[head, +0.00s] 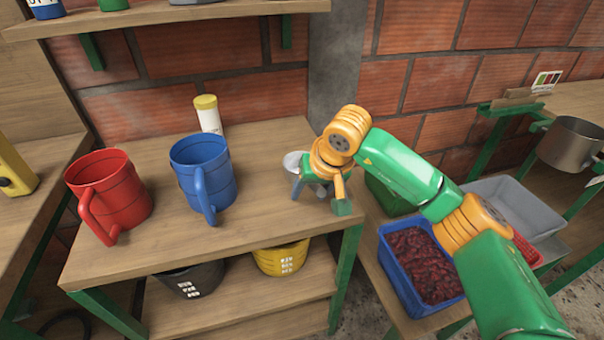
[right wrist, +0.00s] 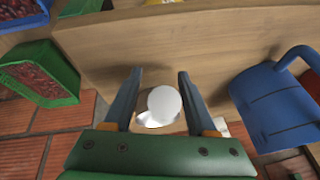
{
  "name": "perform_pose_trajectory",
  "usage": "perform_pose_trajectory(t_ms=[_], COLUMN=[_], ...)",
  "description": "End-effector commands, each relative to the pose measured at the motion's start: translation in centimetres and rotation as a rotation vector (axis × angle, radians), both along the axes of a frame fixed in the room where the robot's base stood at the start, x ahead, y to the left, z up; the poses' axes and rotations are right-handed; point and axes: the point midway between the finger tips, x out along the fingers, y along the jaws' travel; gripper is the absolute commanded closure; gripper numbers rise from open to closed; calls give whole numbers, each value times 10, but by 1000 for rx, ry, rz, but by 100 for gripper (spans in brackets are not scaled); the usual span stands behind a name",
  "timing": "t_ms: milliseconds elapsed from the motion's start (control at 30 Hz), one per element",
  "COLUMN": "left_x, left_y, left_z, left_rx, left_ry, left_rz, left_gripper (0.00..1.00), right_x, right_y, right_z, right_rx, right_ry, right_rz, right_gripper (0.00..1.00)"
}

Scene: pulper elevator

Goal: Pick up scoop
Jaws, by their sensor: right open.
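The scoop (head: 293,160) appears as a small pale, rounded piece on the wooden table, partly hidden by my right gripper in the head view. In the right wrist view a white round scoop part (right wrist: 165,101) shows between the two fingers. My right gripper (head: 318,193) is over the right end of the table, its fingers apart. The fingers (right wrist: 160,73) stand on both sides of the scoop with gaps visible. I cannot tell its height above the tabletop. My left gripper is not in view.
A blue mug (head: 204,172) and a red mug (head: 108,192) stand left on the table (head: 260,215). A white bottle with a yellow cap (head: 208,113) stands by the brick wall. A blue crate of red berries (head: 392,262) is lower right. The table's front middle is clear.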

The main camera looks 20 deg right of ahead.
Motion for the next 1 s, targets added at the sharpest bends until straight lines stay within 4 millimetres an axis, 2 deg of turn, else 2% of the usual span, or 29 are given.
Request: perform_pose_trajectory(t_ms=[167, 300, 367, 400, 833, 933, 1000], left_x=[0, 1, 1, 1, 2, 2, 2], left_y=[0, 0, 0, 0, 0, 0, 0], left_z=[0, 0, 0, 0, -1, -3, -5], left_rx=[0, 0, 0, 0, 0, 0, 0], left_ry=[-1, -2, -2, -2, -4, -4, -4], left_rz=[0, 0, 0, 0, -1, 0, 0], left_gripper=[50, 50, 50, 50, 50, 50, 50], right_x=[0, 0, 0, 0, 0, 1, 1], right_y=[0, 0, 0, 0, 0, 0, 0], right_z=[0, 0, 0, 0, 4, 17, 34], right_rx=[1, 1, 1, 1, 2, 3, 2], right_ry=[-1, 0, 0, 0, -2, -6, -8], right_rz=[0, 0, 0, 0, 0, -1, -1], right_gripper=[43, 81, 97, 100, 100, 100, 100])
